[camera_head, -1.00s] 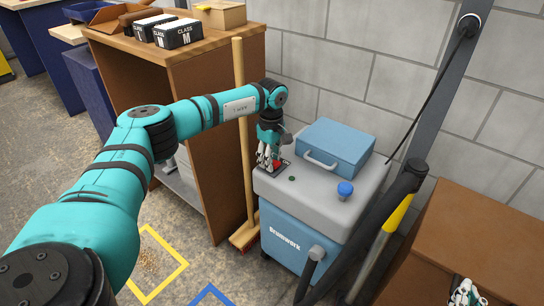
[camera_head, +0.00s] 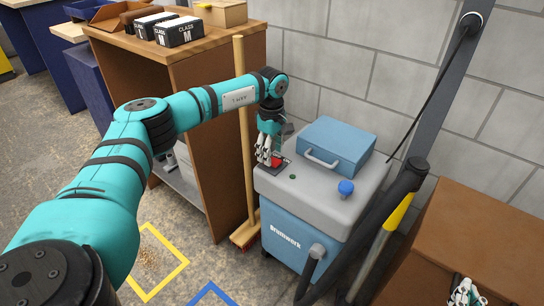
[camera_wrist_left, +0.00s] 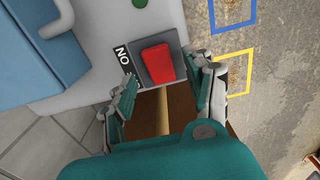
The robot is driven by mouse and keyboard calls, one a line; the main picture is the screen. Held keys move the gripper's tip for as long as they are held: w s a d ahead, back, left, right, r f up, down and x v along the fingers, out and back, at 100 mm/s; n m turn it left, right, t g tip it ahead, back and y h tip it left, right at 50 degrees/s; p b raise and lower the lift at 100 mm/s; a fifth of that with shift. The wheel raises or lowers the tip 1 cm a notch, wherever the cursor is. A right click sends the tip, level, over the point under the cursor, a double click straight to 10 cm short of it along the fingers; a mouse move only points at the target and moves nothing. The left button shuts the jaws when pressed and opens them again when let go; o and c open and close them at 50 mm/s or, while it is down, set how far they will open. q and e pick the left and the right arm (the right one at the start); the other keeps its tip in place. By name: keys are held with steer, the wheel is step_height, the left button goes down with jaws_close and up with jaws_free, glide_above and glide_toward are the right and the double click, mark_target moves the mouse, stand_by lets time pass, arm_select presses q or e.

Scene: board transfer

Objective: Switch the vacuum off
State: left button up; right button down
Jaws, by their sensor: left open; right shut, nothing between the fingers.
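The vacuum (camera_head: 318,205) is a grey and blue box unit against the wall, with a blue lidded case with a handle on top. Its red rocker switch (camera_head: 277,162) sits on a dark plate at the near left corner of the top. My right gripper (camera_head: 465,295) is shut and empty at the lower right edge.
A green button (camera_head: 292,177) and a blue knob (camera_head: 346,188) are on the vacuum's top. A broom (camera_head: 243,140) leans by the wooden cabinet (camera_head: 205,115) on the left. A black hose (camera_head: 375,225) and a brown box (camera_head: 470,235) stand to the right.

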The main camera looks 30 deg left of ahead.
arm_select(q)
step_height(320, 180, up, 10)
steer(key=shift+f, duration=0.2)
stand_by(0.5)
